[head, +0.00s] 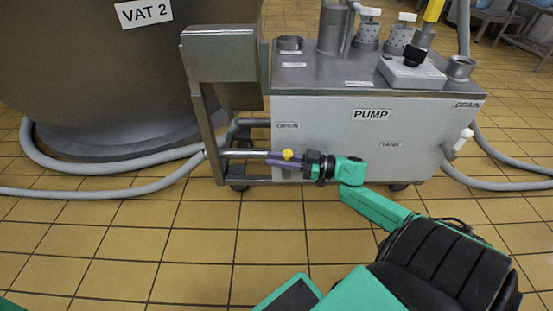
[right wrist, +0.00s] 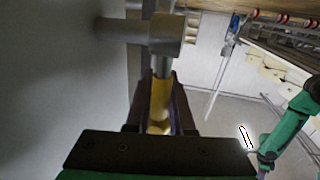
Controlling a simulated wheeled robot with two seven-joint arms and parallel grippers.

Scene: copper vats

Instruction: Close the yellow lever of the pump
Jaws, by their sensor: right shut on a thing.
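The pump (head: 370,135) is a grey steel box on castors, labelled PUMP. A steel pipe (head: 240,153) comes out low at its left front. My right gripper (head: 276,158) reaches in level from the right along the pump's front, at this pipe. In the right wrist view the yellow lever (right wrist: 160,102) lies between the two fingers (right wrist: 158,110), lined up with a grey metal fitting (right wrist: 163,45). My left gripper does not show clearly.
The VAT 2 vessel (head: 110,70) stands at left behind grey hoses (head: 90,168) on the tiled floor. A white-handled valve (head: 463,138) sticks out at the pump's right side. A yellow handle (head: 433,11) stands on top. Tiled floor in front is clear at left.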

